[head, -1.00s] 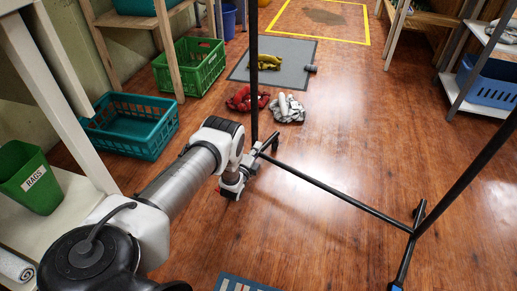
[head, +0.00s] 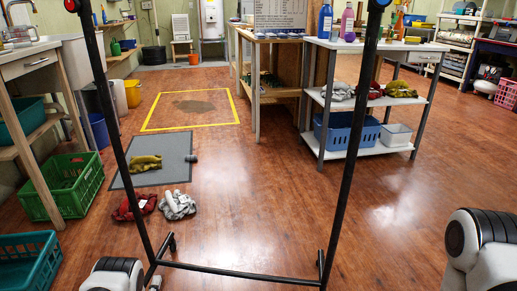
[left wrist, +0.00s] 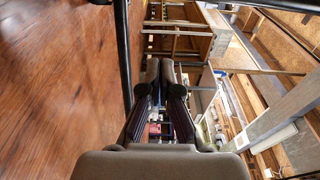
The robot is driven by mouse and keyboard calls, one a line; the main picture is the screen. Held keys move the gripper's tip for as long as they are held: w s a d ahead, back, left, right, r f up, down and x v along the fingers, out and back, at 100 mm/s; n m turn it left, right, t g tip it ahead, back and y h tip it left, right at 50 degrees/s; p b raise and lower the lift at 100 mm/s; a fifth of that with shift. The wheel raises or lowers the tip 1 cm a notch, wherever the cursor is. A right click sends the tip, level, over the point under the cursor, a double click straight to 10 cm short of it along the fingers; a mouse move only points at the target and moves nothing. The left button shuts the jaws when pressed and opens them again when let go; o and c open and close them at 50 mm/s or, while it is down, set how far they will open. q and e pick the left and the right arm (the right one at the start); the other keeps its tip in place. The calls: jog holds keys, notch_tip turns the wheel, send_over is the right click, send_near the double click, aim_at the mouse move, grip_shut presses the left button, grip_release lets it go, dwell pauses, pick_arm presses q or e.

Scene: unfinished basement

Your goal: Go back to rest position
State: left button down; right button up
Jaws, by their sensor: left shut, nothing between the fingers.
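My left gripper (left wrist: 160,80) shows in the left wrist view with its two dark fingers together and nothing between them. It points away from the camera, and a black pole runs close beside it on the left. Part of my right arm (head: 482,250) shows at the bottom right edge. The right gripper is out of view.
The black frame (head: 240,274) stands right in front with two tall posts. Beyond it lie a grey mat (head: 150,178), a red cloth (head: 133,207) and a grey-white cloth (head: 178,204). Green (head: 65,186) and teal (head: 28,262) crates stand left.

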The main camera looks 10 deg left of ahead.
pick_arm(q)
jog(key=w+d+r+h+p, duration=0.25)
jog(key=w+d+r, duration=0.35)
jog(key=d+r, duration=0.5)
jog(key=s+d+n+g+h+p, duration=0.1)
jog(key=s+d+n+g+p, duration=0.15)
jog(key=s+d+g, duration=0.35)
jog(key=s+d+f+n+g+h, duration=0.15)
jog(key=s+n+g, duration=0.45)
jog(key=s, duration=0.9)
jog(key=s+d+n+g, duration=0.2)
jog(key=s+n+g, duration=0.35)
jog(key=s, duration=1.05)
notch_tip(320, 180, up, 38)
jog(key=n+p, duration=0.1)
jog(key=p, duration=3.7)
jog(key=shift+w, duration=0.1)
